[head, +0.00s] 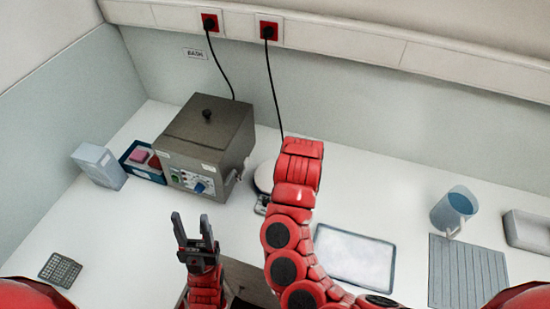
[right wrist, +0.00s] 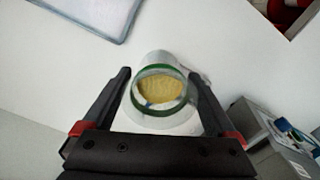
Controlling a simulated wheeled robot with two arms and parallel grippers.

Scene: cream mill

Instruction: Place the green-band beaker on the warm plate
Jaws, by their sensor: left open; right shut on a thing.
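The green-band beaker (right wrist: 160,95) is between the fingers of my right gripper (right wrist: 163,80) in the right wrist view. It is clear with a green ring at its rim and yellowish contents. My right gripper is shut on it. In the head view my right arm hides the beaker and gripper. My left gripper (head: 192,222) is open and empty, above the front of the bench.
The grey bath box (head: 208,140) stands left of the plate and shows in the right wrist view (right wrist: 285,155). A white-topped tray (head: 352,258), a ribbed mat (head: 465,272) and a blue jug (head: 455,208) are to the right. A blue tray (head: 140,162) and calculator-like grid (head: 60,270) are left.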

